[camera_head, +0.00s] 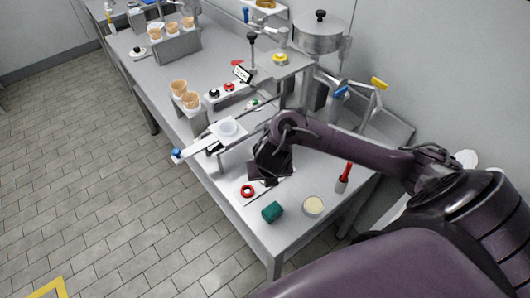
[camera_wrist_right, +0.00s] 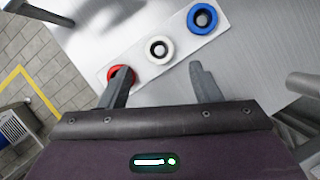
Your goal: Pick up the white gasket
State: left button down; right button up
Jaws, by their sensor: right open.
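The white gasket (camera_wrist_right: 159,50) lies on a pale strip (camera_wrist_right: 186,40) in the right wrist view, between a red gasket (camera_wrist_right: 121,73) and a blue gasket (camera_wrist_right: 203,17). My right gripper (camera_wrist_right: 158,82) is open, its two fingers apart, with the white gasket beyond and between the fingertips in the picture. The left finger covers part of the red gasket. In the head view my right gripper (camera_head: 268,166) is over the front part of the table and hides the white and blue gaskets; the red gasket (camera_head: 247,191) shows beside it. My left gripper is not in view.
A green block (camera_head: 272,211), a round cream-topped container (camera_head: 313,205) and a red-handled tool (camera_head: 344,177) stand near the front of the table. Cones (camera_head: 190,101) stand farther back.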

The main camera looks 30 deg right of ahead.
jog(key=x, duration=0.3)
jog(key=b+x, duration=0.1)
jog(key=x, duration=0.1)
jog(key=shift+w+d+f, duration=0.15)
jog(key=shift+w+d, duration=0.1)
jog(key=shift+w, duration=0.15)
jog(key=shift+s, duration=0.1)
jog(key=shift+c, duration=0.5)
jog(key=c, duration=1)
